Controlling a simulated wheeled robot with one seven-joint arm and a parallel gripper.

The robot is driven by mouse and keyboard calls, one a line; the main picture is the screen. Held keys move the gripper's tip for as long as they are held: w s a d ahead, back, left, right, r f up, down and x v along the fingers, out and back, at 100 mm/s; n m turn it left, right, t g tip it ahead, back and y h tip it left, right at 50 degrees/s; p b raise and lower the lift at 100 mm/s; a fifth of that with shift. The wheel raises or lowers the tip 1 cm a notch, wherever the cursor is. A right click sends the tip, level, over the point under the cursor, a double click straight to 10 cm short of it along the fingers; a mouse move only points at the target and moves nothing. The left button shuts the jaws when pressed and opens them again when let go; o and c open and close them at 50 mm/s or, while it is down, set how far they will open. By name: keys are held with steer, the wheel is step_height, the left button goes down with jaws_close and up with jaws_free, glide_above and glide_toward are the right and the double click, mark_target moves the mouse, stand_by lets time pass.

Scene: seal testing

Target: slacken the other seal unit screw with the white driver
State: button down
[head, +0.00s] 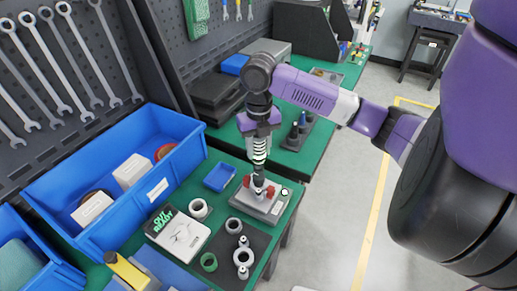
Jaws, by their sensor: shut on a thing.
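My gripper (260,130) points down over the green bench and is shut on the white driver (260,149). The driver stands about upright. Its dark lower end reaches down to the seal unit (268,212), a grey block with red parts on top near the bench's front right edge. The tip is at or just above the unit's middle; I cannot tell if it touches a screw. A small pale round part (284,193) sits at the unit's right side. The screw heads are too small to make out clearly.
A small blue tray (219,177) lies left of the unit. A dark mat (222,262) with several rings is in front. A large blue bin (75,185), a white box marked READY (180,238) and a wrench pegboard are to the left. Dark holders (296,135) stand behind.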

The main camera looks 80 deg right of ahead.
steer(key=shift+r, duration=0.1)
stand_by(0.5)
steer(key=shift+r+p, duration=2.2)
steer(key=shift+r, duration=1.35)
